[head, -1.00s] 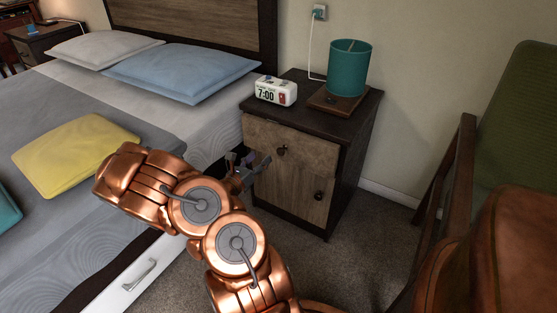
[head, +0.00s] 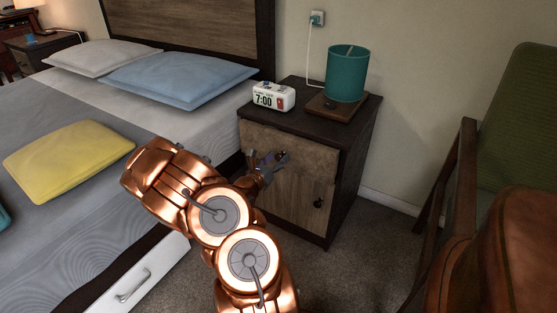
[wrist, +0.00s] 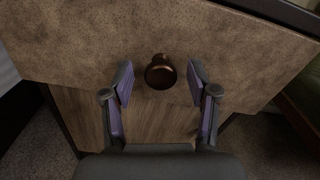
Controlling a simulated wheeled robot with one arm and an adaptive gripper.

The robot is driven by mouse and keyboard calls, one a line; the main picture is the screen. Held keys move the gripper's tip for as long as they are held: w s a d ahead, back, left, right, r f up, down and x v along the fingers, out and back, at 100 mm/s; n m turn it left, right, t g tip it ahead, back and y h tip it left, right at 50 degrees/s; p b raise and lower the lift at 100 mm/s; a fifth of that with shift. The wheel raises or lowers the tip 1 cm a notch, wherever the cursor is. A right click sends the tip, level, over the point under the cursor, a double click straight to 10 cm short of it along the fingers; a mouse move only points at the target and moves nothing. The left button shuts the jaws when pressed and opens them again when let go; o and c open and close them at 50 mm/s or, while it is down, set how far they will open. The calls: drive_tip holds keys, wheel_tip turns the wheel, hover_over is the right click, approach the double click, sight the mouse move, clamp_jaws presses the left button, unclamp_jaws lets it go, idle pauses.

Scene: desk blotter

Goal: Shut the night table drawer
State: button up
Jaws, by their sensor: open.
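The night table (head: 345,170) is dark wood and stands between the bed and the chair. Its drawer (head: 310,152), with a brown front, is at the top and appears to stand out a little from the cabinet. The drawer front also fills the upper part of the wrist view (wrist: 230,50). My gripper (head: 273,160) is at the drawer front. In the wrist view my gripper (wrist: 160,84) is open, with one finger on each side of the round dark knob (wrist: 160,71). I cannot tell whether the fingers touch the front.
A lower door with a knob (head: 318,202) is below the drawer. A clock (head: 273,97) and a teal lamp (head: 348,73) stand on top. The bed (head: 80,170) is at left; a wooden armchair (head: 465,160) is at right. Carpet (head: 345,255) is clear in front.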

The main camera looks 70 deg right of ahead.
drive_tip(key=shift+s+d, duration=0.15)
drive_tip(key=shift+d, duration=0.5)
drive_tip(key=shift+c, duration=0.4)
clamp_jaws()
